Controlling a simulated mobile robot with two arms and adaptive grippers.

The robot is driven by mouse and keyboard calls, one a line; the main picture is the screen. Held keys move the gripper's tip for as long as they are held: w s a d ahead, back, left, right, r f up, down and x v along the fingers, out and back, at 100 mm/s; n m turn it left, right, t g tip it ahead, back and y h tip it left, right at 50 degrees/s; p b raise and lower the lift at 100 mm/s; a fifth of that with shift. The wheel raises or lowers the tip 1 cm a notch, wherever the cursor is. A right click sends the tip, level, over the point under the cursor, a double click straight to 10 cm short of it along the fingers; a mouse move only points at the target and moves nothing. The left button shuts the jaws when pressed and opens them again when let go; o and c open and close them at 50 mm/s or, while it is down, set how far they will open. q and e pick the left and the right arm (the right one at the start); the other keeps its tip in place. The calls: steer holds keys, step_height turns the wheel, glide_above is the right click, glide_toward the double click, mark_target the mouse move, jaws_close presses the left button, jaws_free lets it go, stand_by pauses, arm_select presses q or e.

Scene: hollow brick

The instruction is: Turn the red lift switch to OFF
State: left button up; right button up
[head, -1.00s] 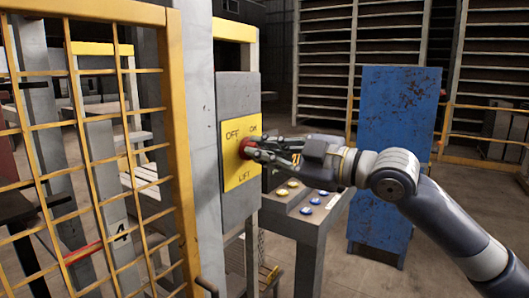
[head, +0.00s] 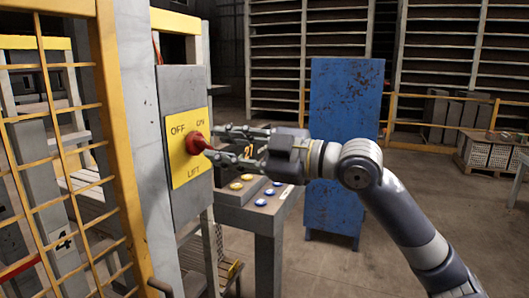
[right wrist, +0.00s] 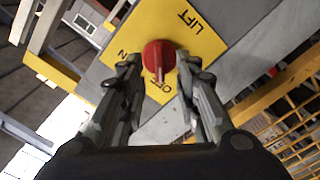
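The red lift switch (head: 195,143) is a knob on a yellow plate (head: 182,172) lettered OFF, ON and LIFT, on a grey box. In the right wrist view the knob (right wrist: 158,56) shows a raised ridge pointing down the picture, close to the OFF lettering; I cannot tell its exact setting. My right gripper (head: 219,143) is open in front of the knob. In the right wrist view its fingers (right wrist: 158,66) are spread, one on each side of the knob, with a gap visible around it. My left gripper is not in view.
A grey console (head: 247,211) with yellow and blue buttons stands just below my right gripper. A yellow mesh gate (head: 123,165) is at the left. A blue cabinet (head: 343,130) stands behind the arm. Open floor lies at the right.

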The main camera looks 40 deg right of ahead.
steer(key=v, duration=0.8)
steer(key=shift+s, duration=0.35)
steer(key=shift+d, duration=0.15)
